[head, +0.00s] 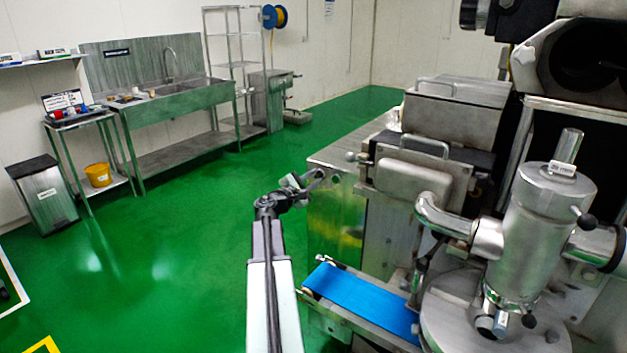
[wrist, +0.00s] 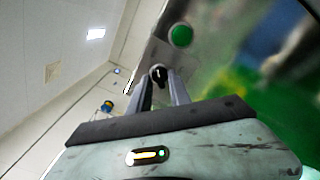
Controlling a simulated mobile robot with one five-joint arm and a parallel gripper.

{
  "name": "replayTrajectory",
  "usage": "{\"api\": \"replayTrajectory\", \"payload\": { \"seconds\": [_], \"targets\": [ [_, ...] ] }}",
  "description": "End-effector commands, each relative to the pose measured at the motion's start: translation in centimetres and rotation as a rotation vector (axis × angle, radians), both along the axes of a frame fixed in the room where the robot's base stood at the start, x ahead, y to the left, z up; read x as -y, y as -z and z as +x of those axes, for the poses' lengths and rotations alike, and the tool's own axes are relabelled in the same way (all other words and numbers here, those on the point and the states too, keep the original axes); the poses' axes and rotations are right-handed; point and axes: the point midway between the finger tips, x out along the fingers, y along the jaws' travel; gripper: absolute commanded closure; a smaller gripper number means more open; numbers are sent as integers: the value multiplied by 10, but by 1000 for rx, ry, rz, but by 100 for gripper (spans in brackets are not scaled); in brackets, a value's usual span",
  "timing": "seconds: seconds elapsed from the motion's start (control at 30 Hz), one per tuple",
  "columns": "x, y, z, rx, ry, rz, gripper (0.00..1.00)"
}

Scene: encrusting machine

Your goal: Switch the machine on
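The encrusting machine (head: 337,205), of grey metal, fills the right side of the head view. My gripper (head: 318,177) is at the upper left edge of its metal housing. In the wrist view my gripper (wrist: 158,76) has its two fingers apart. A small black knob with a light mark (wrist: 158,73) shows in the gap between the fingertips; I cannot tell whether they touch it. A round green button (wrist: 181,36) is on the metal panel just beyond, up and to the right. The knob and button cannot be made out in the head view.
A blue conveyor belt (head: 362,300) sticks out low, right of my arm. A metal cylinder (head: 540,230) with pipes stands further right. A sink bench (head: 180,103), side table (head: 80,122) and bin (head: 44,195) line the left wall. The green floor (head: 180,240) between is clear.

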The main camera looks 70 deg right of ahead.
Motion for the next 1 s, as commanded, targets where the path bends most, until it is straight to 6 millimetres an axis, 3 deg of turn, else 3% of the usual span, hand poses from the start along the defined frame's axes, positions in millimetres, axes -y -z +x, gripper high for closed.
{"api": "replayTrajectory", "payload": {
  "seconds": [0.07,0.2,0.57,1.0],
  "targets": [
    [0,0,0,0,0,0,100],
    [-7,0,-2,0,1,-1,100],
    [0,0,0,72,1,-20,100],
    [1,-1,0,424,-1,-113,100]
  ]
}}
